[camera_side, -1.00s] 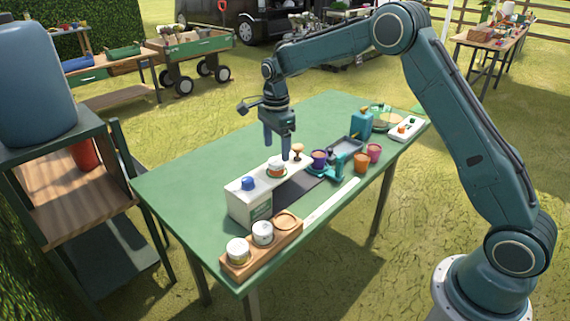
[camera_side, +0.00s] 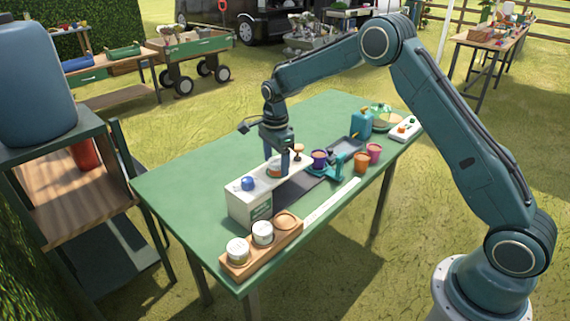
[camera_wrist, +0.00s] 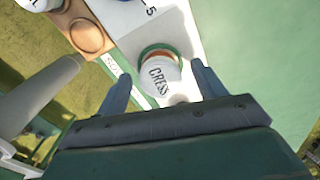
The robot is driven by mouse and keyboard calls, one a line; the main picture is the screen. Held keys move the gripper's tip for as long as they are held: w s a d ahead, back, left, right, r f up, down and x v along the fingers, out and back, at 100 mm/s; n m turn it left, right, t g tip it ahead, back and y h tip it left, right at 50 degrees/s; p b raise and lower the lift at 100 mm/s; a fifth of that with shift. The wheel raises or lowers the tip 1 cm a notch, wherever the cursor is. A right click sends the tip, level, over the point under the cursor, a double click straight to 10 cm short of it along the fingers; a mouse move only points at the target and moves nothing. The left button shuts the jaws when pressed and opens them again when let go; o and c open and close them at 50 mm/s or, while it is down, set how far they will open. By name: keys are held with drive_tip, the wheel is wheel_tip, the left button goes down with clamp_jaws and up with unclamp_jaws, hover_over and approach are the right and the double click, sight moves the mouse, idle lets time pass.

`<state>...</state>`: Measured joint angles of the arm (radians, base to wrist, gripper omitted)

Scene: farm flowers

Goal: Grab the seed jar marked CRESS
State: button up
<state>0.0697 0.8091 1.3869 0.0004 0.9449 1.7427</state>
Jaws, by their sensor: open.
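The seed jar marked CRESS (camera_wrist: 160,76) is white with an orange-brown band and sits in a green ring on top of the white box (camera_side: 247,204). In the side view only a sliver of the jar (camera_side: 273,172) shows between my fingers. My gripper (camera_side: 277,167) is open and points down over the jar. In the wrist view my gripper's two fingers (camera_wrist: 160,85) stand on either side of the jar, with a gap to each side. I cannot tell whether either finger touches it.
A blue knob (camera_side: 248,183) sits on the same box. A wooden rack (camera_side: 262,250) with two white jars and an empty-looking round spot stands in front. A wooden mushroom-shaped object (camera_side: 298,150), a purple cup (camera_side: 319,158) and a teal device (camera_side: 329,172) stand close to the right.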

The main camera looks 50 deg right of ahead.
sight(276, 161)
drive_tip(key=shift+c, duration=0.3)
drive_tip(key=c, duration=1)
drive_tip(key=shift+r, duration=0.1)
wheel_tip(276, 161, up, 20)
idle(0.5)
